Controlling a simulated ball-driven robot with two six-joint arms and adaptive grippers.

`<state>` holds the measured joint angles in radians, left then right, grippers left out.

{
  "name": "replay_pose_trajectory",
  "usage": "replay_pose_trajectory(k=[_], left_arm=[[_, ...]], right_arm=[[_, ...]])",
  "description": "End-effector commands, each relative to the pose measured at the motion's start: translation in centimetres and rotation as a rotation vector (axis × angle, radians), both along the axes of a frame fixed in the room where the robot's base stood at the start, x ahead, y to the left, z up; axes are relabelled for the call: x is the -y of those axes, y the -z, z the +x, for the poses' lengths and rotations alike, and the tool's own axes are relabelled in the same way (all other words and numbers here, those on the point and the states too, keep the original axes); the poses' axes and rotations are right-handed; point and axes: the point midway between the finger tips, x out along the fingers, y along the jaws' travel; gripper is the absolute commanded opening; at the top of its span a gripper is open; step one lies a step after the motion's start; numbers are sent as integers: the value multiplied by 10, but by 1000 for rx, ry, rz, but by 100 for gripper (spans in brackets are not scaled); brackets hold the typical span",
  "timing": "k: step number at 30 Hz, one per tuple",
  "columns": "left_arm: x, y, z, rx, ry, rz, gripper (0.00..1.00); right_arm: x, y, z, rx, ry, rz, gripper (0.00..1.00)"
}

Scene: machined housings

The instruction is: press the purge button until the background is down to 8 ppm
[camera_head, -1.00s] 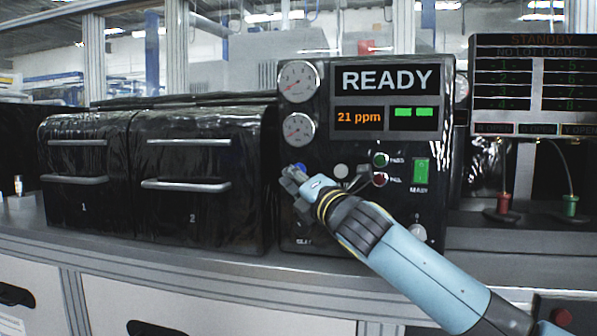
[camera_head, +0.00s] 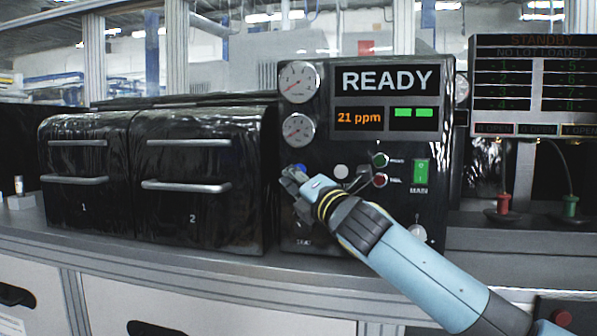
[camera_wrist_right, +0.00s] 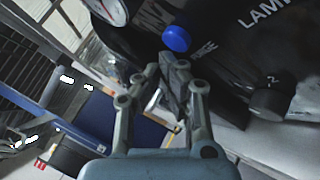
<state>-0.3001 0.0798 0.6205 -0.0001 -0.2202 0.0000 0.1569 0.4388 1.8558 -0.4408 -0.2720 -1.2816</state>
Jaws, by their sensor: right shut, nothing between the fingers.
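The blue button (camera_head: 300,168) sits on the black panel, partly behind my right gripper (camera_head: 288,174). In the right wrist view the blue button (camera_wrist_right: 176,39) stands out from the panel beside a partly hidden label ending in "GE". My right gripper (camera_wrist_right: 172,62) is shut and empty. Its tips are just below the button in that view; I cannot tell whether they touch it. The display (camera_head: 387,104) reads READY, with 21 ppm in orange and two green bars. My left gripper is not in view.
A white round button (camera_head: 341,171), green and red lamps, a green MAIN switch (camera_head: 421,172) and gauges (camera_head: 298,82) share the panel. Two black drawer units (camera_head: 195,187) stand left. A STANDBY screen (camera_head: 533,85) and red and green plugs are at right.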

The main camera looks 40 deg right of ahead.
Motion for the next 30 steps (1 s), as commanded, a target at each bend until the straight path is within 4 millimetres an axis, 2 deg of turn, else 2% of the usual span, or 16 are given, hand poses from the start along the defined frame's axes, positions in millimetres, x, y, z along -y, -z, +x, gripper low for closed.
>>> replay_pose_trajectory(k=[30], left_arm=[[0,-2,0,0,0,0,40]], right_arm=[[8,-1,7,0,0,-1,0]])
